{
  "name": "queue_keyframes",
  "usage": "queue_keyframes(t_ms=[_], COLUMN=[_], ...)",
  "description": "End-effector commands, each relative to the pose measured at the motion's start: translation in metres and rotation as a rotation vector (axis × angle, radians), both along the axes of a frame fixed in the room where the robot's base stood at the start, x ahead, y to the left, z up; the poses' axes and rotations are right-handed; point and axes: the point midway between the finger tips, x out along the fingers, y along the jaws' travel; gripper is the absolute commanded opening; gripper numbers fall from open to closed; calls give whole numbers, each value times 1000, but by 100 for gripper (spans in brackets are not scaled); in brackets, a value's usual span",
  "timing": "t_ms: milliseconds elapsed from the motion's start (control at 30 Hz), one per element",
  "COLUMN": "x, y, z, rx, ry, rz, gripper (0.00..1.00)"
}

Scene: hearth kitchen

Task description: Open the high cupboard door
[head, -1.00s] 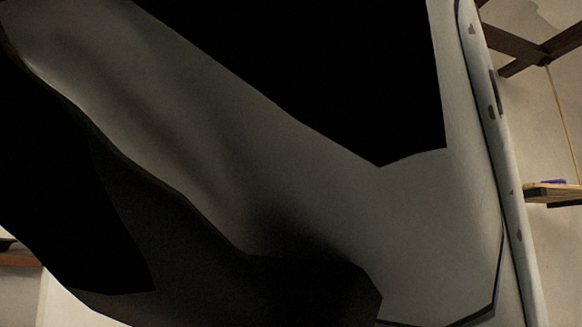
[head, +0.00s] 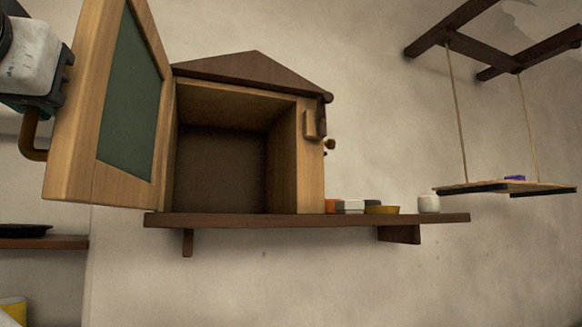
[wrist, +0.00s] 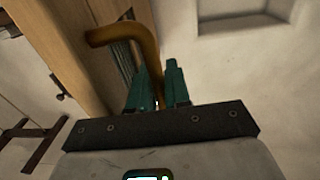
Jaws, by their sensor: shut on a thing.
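The high cupboard (head: 312,170) is a small wooden box with a peaked roof on a wall shelf. Its door (head: 150,90), a wooden frame with a green panel, stands wide open to the left, and the inside looks empty. A curved brown handle (head: 30,140) sticks out on the door's outer side. In the wrist view, the handle (wrist: 125,35) runs down between the teal fingers of my gripper (wrist: 158,88), which is shut on it. In the head view my gripper is at the left edge, beside the door, with its fingers mostly hidden.
The dark shelf (head: 300,219) carries several small dishes (head: 381,209) and a white jar (head: 428,203) right of the cupboard. A hanging board (head: 505,187) is at the right. A lower shelf (head: 60,242) with a dark dish is at the left. The wall below the cupboard is clear.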

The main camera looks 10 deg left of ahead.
Motion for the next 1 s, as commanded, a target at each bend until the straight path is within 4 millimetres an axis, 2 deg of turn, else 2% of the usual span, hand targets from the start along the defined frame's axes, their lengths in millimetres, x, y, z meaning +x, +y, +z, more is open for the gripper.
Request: queue_keyframes(t_ms=[533,567,600,1000], x=[4,4,4,2], y=[0,0,1,2], z=[1,1,1,0], rx=[2,2,2,1], ry=[3,3,3,1], rz=[-33,-33,-33,-29], gripper=[0,18,22,23])
